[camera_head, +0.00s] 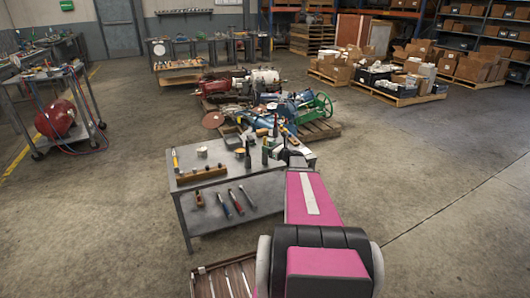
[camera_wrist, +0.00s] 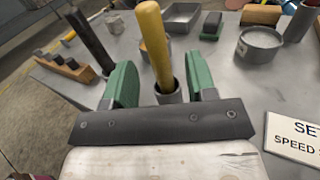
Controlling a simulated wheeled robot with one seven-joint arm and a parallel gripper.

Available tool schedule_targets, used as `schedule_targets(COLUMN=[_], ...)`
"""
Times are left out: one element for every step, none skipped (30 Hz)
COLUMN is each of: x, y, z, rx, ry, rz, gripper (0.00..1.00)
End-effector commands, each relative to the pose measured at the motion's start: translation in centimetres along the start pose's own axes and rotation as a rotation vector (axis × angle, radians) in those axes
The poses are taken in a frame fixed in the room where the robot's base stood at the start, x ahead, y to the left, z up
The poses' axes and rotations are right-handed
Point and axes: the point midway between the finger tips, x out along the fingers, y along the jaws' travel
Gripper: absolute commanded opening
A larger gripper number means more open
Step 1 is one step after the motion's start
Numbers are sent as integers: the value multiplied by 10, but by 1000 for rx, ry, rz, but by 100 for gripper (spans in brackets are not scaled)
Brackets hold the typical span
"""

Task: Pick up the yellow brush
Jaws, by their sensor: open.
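A thick yellow handle (camera_wrist: 154,42), which looks like the yellow brush, stands nearly upright in the wrist view. Its lower end meets a small grey cup-like part (camera_wrist: 169,94); any bristles are hidden. My gripper (camera_wrist: 161,78) has green fingers, spread open, one on each side of the handle. A gap shows between the handle and each finger, and nothing is held. In the head view, my arm reaches over the right part of the grey metal table (camera_head: 262,187).
A wooden block holder (camera_wrist: 64,66) and a dark upright rod (camera_wrist: 90,40) are left of the gripper. A round grey tin (camera_wrist: 259,44) and a white sign (camera_wrist: 294,138) are to the right. Several hand tools (camera_head: 234,201) lie along the table's front. Open floor surrounds the table's left.

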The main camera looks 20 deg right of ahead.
Motion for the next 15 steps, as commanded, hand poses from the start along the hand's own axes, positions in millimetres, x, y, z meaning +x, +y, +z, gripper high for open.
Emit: schedule_targets(x=[6, 10, 16, 21, 25, 31, 35, 39, 43, 45, 46, 47, 47, 46, 46], y=[-1, -1, -1, -1, -1, -2, -2, -2, -2, -1, -1, -1, 0, 0, 0], z=[0, 0, 1, 1, 2, 2, 1, 1, 1, 2, 2, 2, 2, 2, 2], rx=[0, 0, 0, 0, 0, 0, 0, 0, 0, 0, 0, 0, 0, 0, 0], ry=[0, 0, -1, -1, -1, -1, 0, 0, 0, 0, 0, 0, 0, 0, 0], rz=[1, 1, 2, 3, 3, 2, 2, 1, 1, 1, 2, 1, 1, 1, 1], gripper=[52, 52, 52, 52, 52, 52, 52, 52, 52, 52, 52, 52, 52, 52, 52])
